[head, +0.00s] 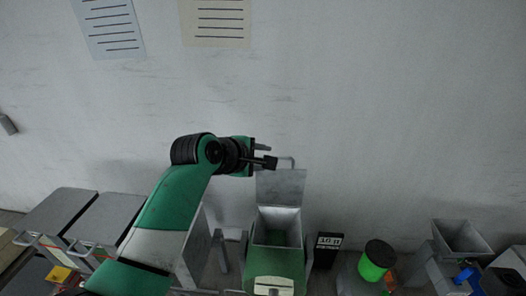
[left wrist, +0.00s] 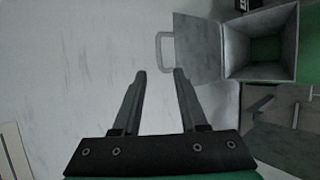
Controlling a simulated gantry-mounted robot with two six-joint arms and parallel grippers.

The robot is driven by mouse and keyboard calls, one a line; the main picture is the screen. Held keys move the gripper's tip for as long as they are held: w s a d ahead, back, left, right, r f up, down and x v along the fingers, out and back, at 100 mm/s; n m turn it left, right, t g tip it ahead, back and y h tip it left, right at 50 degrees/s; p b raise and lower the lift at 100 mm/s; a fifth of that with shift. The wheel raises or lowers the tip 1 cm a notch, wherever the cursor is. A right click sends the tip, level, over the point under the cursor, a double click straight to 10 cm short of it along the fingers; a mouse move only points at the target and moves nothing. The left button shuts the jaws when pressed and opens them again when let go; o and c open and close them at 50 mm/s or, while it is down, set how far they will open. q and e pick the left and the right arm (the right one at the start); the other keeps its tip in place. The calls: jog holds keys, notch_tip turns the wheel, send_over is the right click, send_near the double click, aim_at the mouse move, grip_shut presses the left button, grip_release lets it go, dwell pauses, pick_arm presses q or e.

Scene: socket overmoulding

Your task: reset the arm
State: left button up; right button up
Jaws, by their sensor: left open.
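My left arm comes in from the left in the head view, green and black, and reaches up in front of the wall. My left gripper (head: 268,155) is above and a little left of the raised lid of a grey, open-topped box. In the left wrist view the two dark fingers of the left gripper (left wrist: 160,72) are spread apart with nothing between them. The lid's handle (left wrist: 165,50) lies beyond the fingertips; I cannot tell whether the gripper touches it. My right gripper is in neither view.
The grey box (head: 277,212) has a green lower body and a grey lid (head: 281,187) standing open. A black display (head: 329,241), a bright green cylinder (head: 376,260) and a grey hopper (head: 461,237) stand to its right. Grey panels (head: 60,211) are at left.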

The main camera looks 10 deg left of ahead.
pick_arm(q)
notch_tip(320, 180, down, 5)
jog(key=a, duration=0.2)
jog(key=s+a+r+m+t, duration=0.2)
jog(key=r+t, duration=0.1)
jog(key=r, duration=0.3)
jog(key=s+a+r+m+t+y, duration=0.1)
jog(key=s+a+r+m+t, duration=0.15)
jog(key=r, duration=0.35)
jog(key=s+a+r+m+t, duration=0.2)
jog(key=s+r+t, duration=0.15)
jog(key=r, duration=0.25)
jog(key=s+a+r+m+t+y, duration=0.1)
jog(key=s+a+r+m+t, duration=0.1)
jog(key=s+r+m+t, duration=0.2)
jog(key=s+a+r+m+t+y, duration=0.1)
jog(key=s+r+m+t, duration=0.3)
jog(key=s+r, duration=0.6)
jog(key=s+a+m, duration=0.1)
jog(key=s+m, duration=0.1)
jog(key=s, duration=0.6)
jog(key=shift+a+r, duration=0.2)
jog(key=shift+r, duration=0.1)
